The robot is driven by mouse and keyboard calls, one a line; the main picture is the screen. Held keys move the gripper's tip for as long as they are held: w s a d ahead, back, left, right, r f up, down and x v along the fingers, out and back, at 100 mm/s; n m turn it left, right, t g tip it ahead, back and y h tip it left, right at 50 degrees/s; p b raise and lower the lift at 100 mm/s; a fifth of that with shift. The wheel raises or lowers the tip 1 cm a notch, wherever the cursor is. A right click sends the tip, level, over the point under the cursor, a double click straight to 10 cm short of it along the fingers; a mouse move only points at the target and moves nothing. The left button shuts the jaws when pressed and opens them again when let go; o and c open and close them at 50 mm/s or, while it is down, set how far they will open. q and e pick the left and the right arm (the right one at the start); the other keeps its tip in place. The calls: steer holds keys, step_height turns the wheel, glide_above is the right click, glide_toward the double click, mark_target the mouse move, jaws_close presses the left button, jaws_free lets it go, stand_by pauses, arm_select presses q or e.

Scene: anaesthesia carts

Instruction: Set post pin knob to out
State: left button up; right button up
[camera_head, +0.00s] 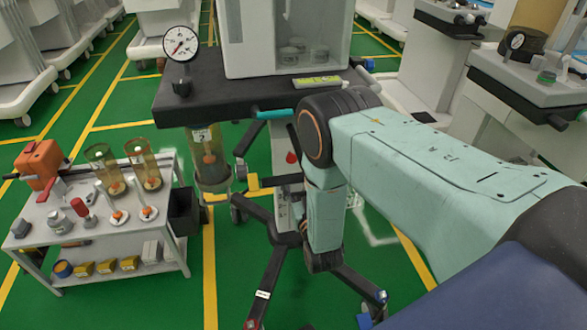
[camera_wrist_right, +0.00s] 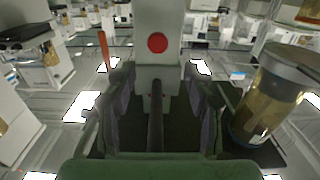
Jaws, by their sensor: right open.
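A red round knob (camera_head: 291,157) sits on the pale post (camera_head: 281,140) under the black-topped cart, and I take it for the post pin knob. In the right wrist view the red knob (camera_wrist_right: 157,42) faces me on the pale post (camera_wrist_right: 158,15), above and beyond my right gripper (camera_wrist_right: 158,105). That gripper is open, its fingers spread apart and clear of the knob. My right arm hides its gripper in the head view. How far the knob stands out cannot be told. My left gripper is not in view.
A black-topped cart (camera_head: 225,97) carries a gauge (camera_head: 180,44) and an amber canister (camera_head: 211,165). Black base legs (camera_head: 268,275) spread over the floor. A side trolley (camera_head: 100,225) with jars and tools stands at left.

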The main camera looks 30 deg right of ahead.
mark_target(292, 159)
steer(key=b+x, duration=0.2)
steer(key=x, duration=0.4)
steer(key=shift+w+d+b, duration=0.25)
steer(key=shift+w+b, duration=0.05)
steer(key=shift+w+d+f, duration=0.15)
steer(key=shift+w+d, duration=0.1)
steer(key=shift+w, duration=0.35)
steer(key=c, duration=0.4)
jaws_close()
